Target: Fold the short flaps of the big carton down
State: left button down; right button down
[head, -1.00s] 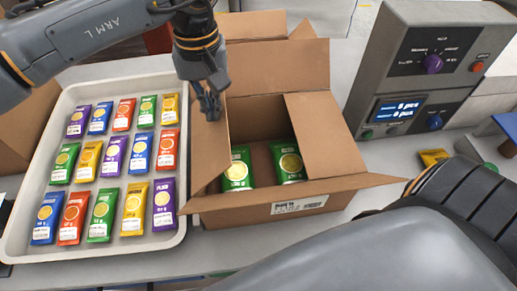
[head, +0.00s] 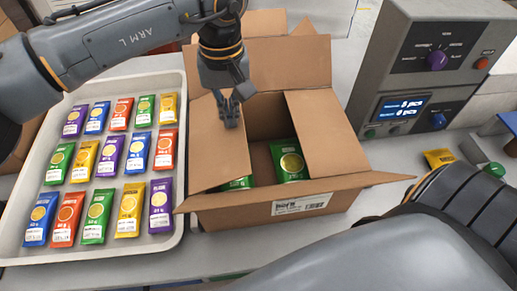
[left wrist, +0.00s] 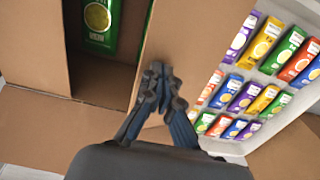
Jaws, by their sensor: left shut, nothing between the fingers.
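The big carton (head: 262,209) stands on the table with two green packets inside. The right green packet (head: 288,160) shows well; the left one (head: 238,184) is mostly covered. The left short flap (head: 215,150) leans inward over the opening. The right short flap (head: 326,130) also slants inward. The far long flap (head: 285,62) stands up and the near long flap (head: 345,182) sticks outward. My left gripper (head: 229,114) is shut and empty at the left short flap; its fingertips (left wrist: 158,75) show against that flap in the left wrist view. My right gripper is not in view.
A pale tray (head: 15,243) with rows of coloured packets stands left of the carton. A grey weigher (head: 385,75) stands to the right, with a yellow packet (head: 438,158) near it. Another open carton (head: 268,22) is behind. My own arm fills the lower right.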

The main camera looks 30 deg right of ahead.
pick_arm(q)
jog(key=shift+s+d+f+b, duration=0.1)
jog(key=shift+d+f+b, duration=0.25)
jog(key=shift+f, duration=0.3)
jog(key=shift+s+d+f+b, duration=0.1)
jog(key=shift+d+f+b, duration=0.2)
jog(key=shift+f, duration=0.3)
jog(key=shift+a+f, duration=0.1)
jog(key=shift+f, duration=0.05)
jog(key=shift+f+b, duration=0.65)
jog(key=shift+r, duration=0.1)
notch_tip(320, 180, up, 9)
jog(key=p, duration=0.5)
jog(key=shift+p, duration=0.4)
